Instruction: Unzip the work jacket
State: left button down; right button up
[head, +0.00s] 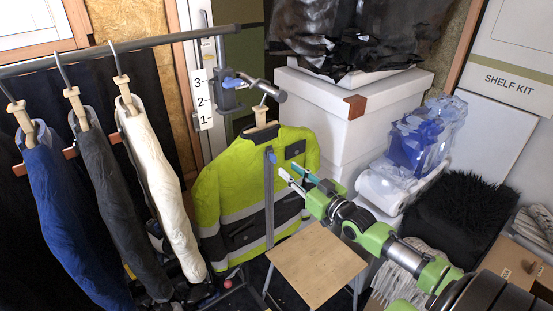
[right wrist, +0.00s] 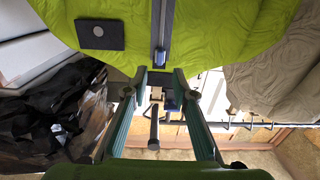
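The yellow-green work jacket (head: 233,190) with grey bands and dark pockets hangs from a hanger in the head view. A grey zipper strip (head: 269,205) runs down its front, with a blue zipper pull (head: 271,156) near the top, below the collar. My right gripper (head: 290,171) is open just right of the pull. In the right wrist view, the jacket (right wrist: 220,30) fills the top and the zipper pull (right wrist: 160,57) lies just beyond the gap between the open fingertips (right wrist: 160,75). Contact is not visible. My left gripper is in neither view.
A blue jacket (head: 60,210), a dark one and a white one (head: 160,180) hang from the rail (head: 120,50) at left. A clamp (head: 235,92) sits above the work jacket. A wooden stool (head: 315,265) stands below my right arm. White boxes (head: 345,120) are behind.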

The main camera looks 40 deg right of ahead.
aim_at(276, 160)
jog(key=shift+w+a+p, duration=0.15)
jog(key=shift+w+p, duration=0.3)
jog(key=shift+w, duration=3.45)
grip_shut()
